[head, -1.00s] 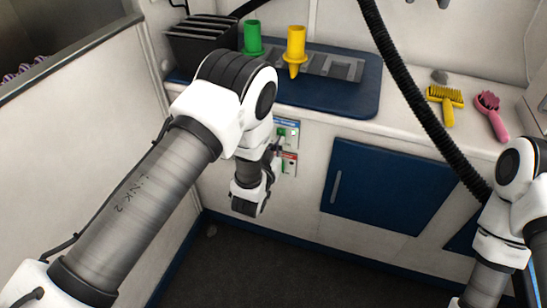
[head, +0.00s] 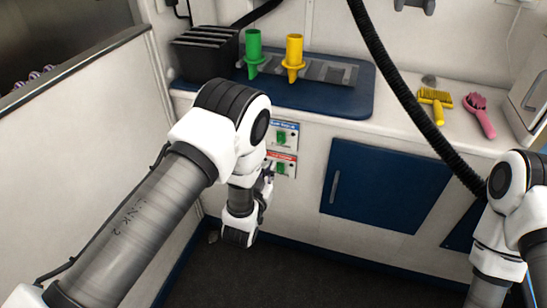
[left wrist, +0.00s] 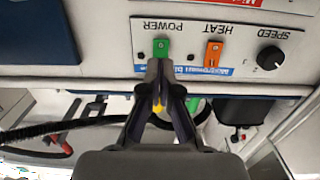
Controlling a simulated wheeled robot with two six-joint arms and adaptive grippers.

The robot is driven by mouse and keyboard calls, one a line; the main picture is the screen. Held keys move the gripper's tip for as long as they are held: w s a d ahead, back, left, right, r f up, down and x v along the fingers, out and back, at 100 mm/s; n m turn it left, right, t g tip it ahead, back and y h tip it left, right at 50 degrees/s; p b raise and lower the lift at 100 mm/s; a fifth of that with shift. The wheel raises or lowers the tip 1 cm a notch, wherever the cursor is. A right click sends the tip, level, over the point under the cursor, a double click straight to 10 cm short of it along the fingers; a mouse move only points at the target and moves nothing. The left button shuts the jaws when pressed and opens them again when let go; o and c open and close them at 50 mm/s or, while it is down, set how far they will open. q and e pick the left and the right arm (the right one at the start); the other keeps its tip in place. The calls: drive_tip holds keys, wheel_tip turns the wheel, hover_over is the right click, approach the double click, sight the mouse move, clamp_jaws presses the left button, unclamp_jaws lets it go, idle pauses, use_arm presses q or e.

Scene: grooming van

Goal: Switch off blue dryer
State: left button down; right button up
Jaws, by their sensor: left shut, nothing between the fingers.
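The blue-labelled dryer panel (head: 286,127) is on the white cabinet front, above a red-labelled panel (head: 290,158). In the left wrist view the blue-labelled panel (left wrist: 188,58) appears upside down. It has a green POWER switch (left wrist: 161,46), an orange HEAT switch (left wrist: 213,52) and a black SPEED knob (left wrist: 270,58). My left gripper (left wrist: 157,72) is shut and empty, its tips just below the green switch in that picture; I cannot tell whether they touch. In the head view my left gripper (head: 266,182) is low beside the red-labelled panel, partly hidden by my arm. My right gripper is out of view.
Above the panels, a blue mat (head: 325,98) on the counter holds a rack with green (head: 254,50) and yellow (head: 293,55) nozzles. A black hose (head: 398,88) hangs across the front. Blue cabinet door (head: 385,185) is right of the panels. A partition wall (head: 95,130) stands left.

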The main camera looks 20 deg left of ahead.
use_arm(q)
drive_tip(key=s, duration=0.3)
drive_tip(key=s+f, duration=0.1)
drive_tip(key=s, duration=0.1)
drive_tip(key=shift+s+a, duration=0.15)
drive_tip(key=shift+s, duration=0.15)
drive_tip(key=s+a+f+n+g+y, duration=0.1)
drive_tip(key=s+a+f+g, duration=0.3)
drive_tip(key=s+f, duration=0.25)
drive_tip(key=s+a+f+n+g+y, duration=0.1)
drive_tip(key=s+a+f+g, duration=0.35)
drive_tip(key=s+f, duration=0.2)
drive_tip(key=s+d+f+m+g+h, duration=0.15)
drive_tip(key=s+g, duration=0.25)
drive_tip(key=s, duration=0.5)
drive_tip(key=s+f+n+g, duration=0.1)
drive_tip(key=s+f+g, duration=0.1)
drive_tip(key=s+g, duration=0.5)
wheel_tip(320, 180, up, 19)
drive_tip(key=s+t+p, duration=0.2)
drive_tip(key=p, duration=1.7)
drive_tip(key=shift+s+m, duration=0.35)
drive_tip(key=shift+s, duration=0.05)
